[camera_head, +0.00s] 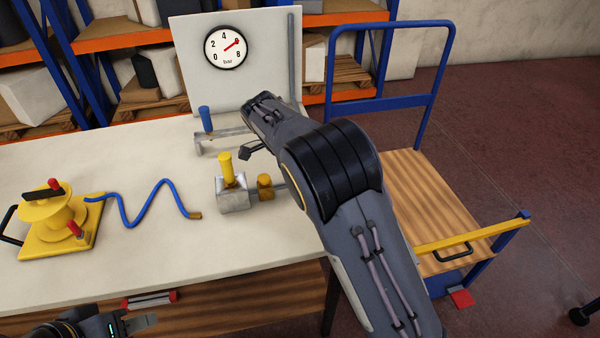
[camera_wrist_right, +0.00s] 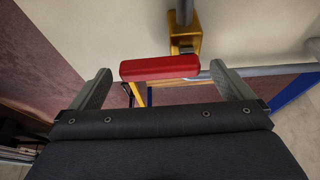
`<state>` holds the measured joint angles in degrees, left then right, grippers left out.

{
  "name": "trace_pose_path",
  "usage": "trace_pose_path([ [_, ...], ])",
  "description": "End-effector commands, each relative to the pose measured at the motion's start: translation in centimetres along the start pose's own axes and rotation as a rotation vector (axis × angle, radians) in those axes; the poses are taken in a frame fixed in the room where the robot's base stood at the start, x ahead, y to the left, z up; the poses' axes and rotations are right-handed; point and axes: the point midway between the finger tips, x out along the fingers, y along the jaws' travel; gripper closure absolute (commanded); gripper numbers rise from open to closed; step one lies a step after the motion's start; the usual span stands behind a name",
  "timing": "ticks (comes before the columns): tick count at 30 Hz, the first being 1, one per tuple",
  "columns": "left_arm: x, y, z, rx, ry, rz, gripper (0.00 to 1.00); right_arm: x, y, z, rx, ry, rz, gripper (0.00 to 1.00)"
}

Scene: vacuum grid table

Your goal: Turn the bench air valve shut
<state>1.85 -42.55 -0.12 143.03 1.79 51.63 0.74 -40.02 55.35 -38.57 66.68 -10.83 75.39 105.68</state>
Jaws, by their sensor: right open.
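In the right wrist view a red bar-shaped handle (camera_wrist_right: 160,67) lies crosswise between the fingertips of my right gripper (camera_wrist_right: 160,72). The gripper is open, with a gap on each side of the handle. A yellow fitting (camera_wrist_right: 184,42) on a grey pipe sits just behind it. In the head view my right arm hides this handle. A fitting with a yellow handle (camera_head: 226,170) and one with a blue handle (camera_head: 206,119) are on the bench. My left gripper (camera_head: 148,321) is at the bottom edge, partly cut off; its jaw gap cannot be made out.
A round gauge (camera_head: 225,46) on the back panel points near 6. A blue-framed trolley (camera_head: 435,190) stands at the right. Shelving stands behind.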

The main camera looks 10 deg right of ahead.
Motion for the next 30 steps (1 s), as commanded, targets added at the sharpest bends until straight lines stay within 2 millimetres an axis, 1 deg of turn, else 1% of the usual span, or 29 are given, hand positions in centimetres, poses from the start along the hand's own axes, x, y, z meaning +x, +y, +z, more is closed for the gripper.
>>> trace_pose_path([
  [2,0.0,0.0,0.0,0.000,0.000,0.000,0.64,-0.2,0.0,0.0,-0.001,0.000,0.000,0.00],
  [5,0.1,0.0,0.0,0.000,0.000,0.000,0.64,-1.2,-0.1,0.0,-0.001,-0.001,-0.003,0.00],
  [12,0.1,-0.1,0.1,0.000,0.000,0.000,0.64,-5.3,-0.1,0.1,0.000,-0.001,-0.003,0.00],
  [16,0.0,0.0,0.0,0.000,0.000,0.000,0.64,-7.0,-0.1,0.0,0.000,-0.001,-0.003,0.00],
  [21,0.0,0.0,0.0,0.000,0.000,0.000,0.64,-7.8,0.0,0.0,0.000,0.000,-0.001,0.00],
  [30,0.0,0.0,0.0,0.000,0.000,0.000,0.64,-7.8,0.0,0.0,0.000,0.000,0.000,0.00],
])
